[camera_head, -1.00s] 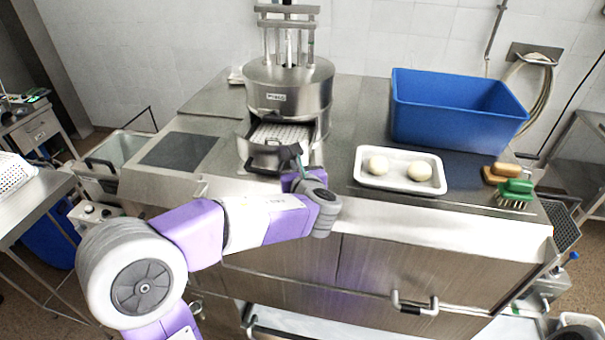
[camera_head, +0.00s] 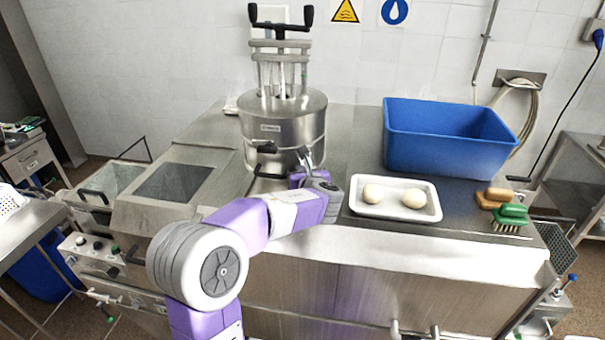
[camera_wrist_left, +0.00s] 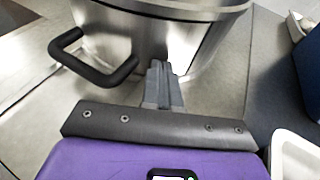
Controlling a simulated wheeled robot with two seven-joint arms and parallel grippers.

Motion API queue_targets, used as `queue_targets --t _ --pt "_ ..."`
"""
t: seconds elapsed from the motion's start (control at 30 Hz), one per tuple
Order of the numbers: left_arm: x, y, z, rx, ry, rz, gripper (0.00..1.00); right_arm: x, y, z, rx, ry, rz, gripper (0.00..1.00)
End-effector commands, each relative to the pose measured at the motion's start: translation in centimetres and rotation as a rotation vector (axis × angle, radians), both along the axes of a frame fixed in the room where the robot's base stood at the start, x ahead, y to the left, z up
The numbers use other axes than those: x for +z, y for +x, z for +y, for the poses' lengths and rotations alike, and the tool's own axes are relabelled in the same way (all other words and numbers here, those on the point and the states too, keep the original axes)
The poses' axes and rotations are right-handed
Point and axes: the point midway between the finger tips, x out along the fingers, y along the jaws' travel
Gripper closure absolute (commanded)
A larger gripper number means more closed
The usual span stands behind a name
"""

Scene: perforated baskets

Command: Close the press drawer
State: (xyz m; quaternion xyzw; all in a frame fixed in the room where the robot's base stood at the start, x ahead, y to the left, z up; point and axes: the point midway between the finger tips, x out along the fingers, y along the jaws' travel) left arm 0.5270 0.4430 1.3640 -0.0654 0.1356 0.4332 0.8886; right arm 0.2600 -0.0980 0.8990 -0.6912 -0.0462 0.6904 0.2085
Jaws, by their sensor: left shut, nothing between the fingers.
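The steel press (camera_head: 284,118) stands at the back of the worktop, with a black T-handle on top. Its drawer front looks flush with the round body, and the inside of the drawer is hidden. The black drawer handle (camera_head: 266,148) sticks out at the front; it also shows at the upper left of the left wrist view (camera_wrist_left: 92,62). My left gripper (camera_head: 304,156) is shut and empty, just right of the handle. In the wrist view its fingertips (camera_wrist_left: 160,72) are at the drawer front; whether they touch cannot be told. My right gripper is out of view.
Right of my gripper is a white tray (camera_head: 432,213) with two pale round pieces. Behind it stands a blue tub (camera_head: 445,150). Two brushes (camera_head: 508,215) lie at the far right.

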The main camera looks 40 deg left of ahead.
Motion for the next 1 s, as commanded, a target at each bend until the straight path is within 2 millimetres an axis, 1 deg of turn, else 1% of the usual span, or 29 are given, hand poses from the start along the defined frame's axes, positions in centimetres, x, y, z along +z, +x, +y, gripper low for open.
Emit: queue_targets --t 0.07,0.23,0.4,0.5,0.6,0.8,1.0 --pt "0.3 -0.3 -0.7 -0.001 0.003 -0.007 1.0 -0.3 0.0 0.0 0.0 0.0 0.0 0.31" --pt "0.1 -1.6 -3.9 -0.011 0.001 -0.005 1.0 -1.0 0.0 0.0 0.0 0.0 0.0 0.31" --pt "1.4 -4.1 -7.0 -0.012 -0.001 -0.006 1.0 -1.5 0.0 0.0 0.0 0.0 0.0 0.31" --pt "2.0 -5.4 -8.6 -0.011 -0.001 -0.005 1.0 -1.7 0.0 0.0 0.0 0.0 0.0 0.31" --pt "2.5 -6.4 -9.8 -0.01 0.0 -0.002 1.0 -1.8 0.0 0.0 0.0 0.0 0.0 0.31" --pt "3.0 -7.4 -11.0 -0.008 -0.001 -0.002 1.0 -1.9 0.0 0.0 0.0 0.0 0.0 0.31" --pt "3.1 -7.6 -11.2 -0.007 -0.001 0.0 1.0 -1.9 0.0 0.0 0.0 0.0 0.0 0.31"
